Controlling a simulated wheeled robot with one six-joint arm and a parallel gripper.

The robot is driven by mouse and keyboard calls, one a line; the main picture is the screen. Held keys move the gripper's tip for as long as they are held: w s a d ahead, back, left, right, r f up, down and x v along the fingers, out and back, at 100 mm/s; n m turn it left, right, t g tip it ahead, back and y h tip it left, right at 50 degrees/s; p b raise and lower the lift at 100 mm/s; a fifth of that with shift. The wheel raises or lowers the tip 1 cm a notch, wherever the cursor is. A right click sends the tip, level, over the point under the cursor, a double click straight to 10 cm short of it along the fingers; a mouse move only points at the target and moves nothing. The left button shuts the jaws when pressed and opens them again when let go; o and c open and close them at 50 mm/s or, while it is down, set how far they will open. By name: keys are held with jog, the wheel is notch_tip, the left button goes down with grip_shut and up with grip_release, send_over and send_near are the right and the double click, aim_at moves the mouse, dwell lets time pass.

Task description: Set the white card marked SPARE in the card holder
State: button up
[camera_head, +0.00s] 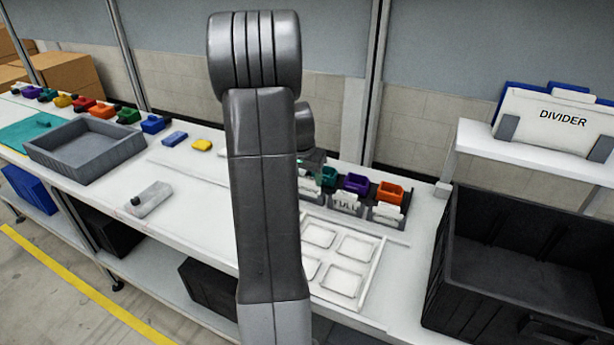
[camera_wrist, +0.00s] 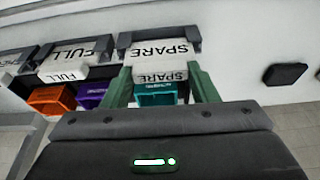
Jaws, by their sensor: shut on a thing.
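The white SPARE card (camera_wrist: 160,52) is in the middle of the wrist view, its lettering showing on two faces. My gripper (camera_wrist: 160,77) is shut on it, with a green finger at each side. The dark grey card holder (camera_wrist: 189,33) borders the card's upper edge and sides, in front of the teal bin (camera_wrist: 156,98). I cannot tell whether the card is fully seated. In the head view my arm hides the SPARE card and my fingers; only part of the wrist shows beside the teal bin (camera_head: 326,177).
A FULL card (camera_wrist: 75,58) sits in the neighbouring holder by the purple bin (camera_head: 355,184). The orange bin (camera_head: 388,193) has another white card in front. A white tray (camera_head: 372,265) lies nearby. A large black crate (camera_head: 465,290) and a DIVIDER card (camera_head: 560,118) are at right.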

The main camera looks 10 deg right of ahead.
jog(key=shift+f+b, duration=0.65)
jog(key=shift+f, duration=0.15)
dwell(0.5)
jog(key=o, duration=1.2)
jog(key=shift+r, duration=0.15)
jog(key=v, duration=1.3)
jog(key=shift+a+r, duration=0.1)
jog(key=shift+r, duration=0.2)
jog(key=x, duration=1.4)
jog(key=shift+s, duration=0.1)
jog(key=shift+r, duration=0.15)
